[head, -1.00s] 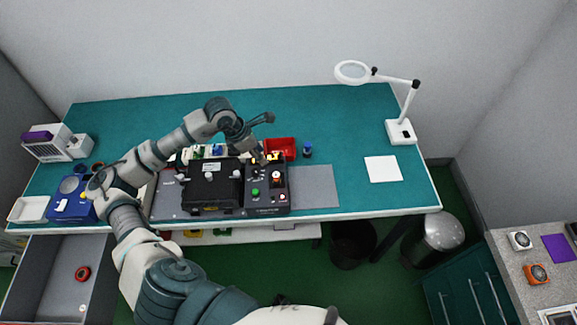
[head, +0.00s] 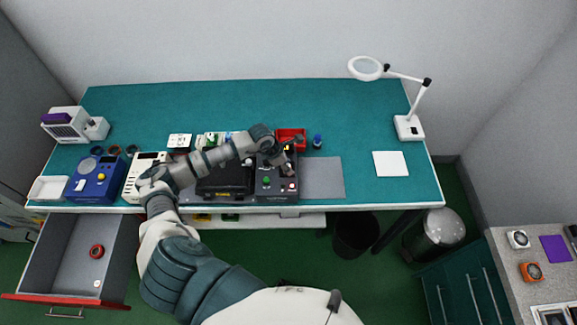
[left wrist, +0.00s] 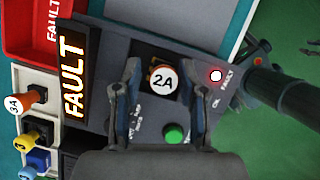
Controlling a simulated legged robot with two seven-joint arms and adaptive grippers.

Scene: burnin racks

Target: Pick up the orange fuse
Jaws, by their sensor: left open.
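An orange fuse (left wrist: 33,98) marked 3A stands in a white holder (left wrist: 28,124) at the left of the left wrist view, outside my jaws. Another fuse (left wrist: 163,80), with a white 2A cap and a reddish body mostly hidden under it, sits in the dark tester panel (left wrist: 112,62). My left gripper (left wrist: 166,72) is open, with one finger on each side of the 2A fuse; whether they touch it I cannot tell. In the head view my left gripper (head: 281,161) is over the tester (head: 266,188). My right gripper is not in view.
A lit FAULT display (left wrist: 76,76) and a green button (left wrist: 174,133) are close to my fingers. A red bin (head: 291,134) is behind the tester. An open drawer (head: 85,250) is at lower left. The table's right side holds a magnifier lamp (head: 408,128) and paper (head: 390,164).

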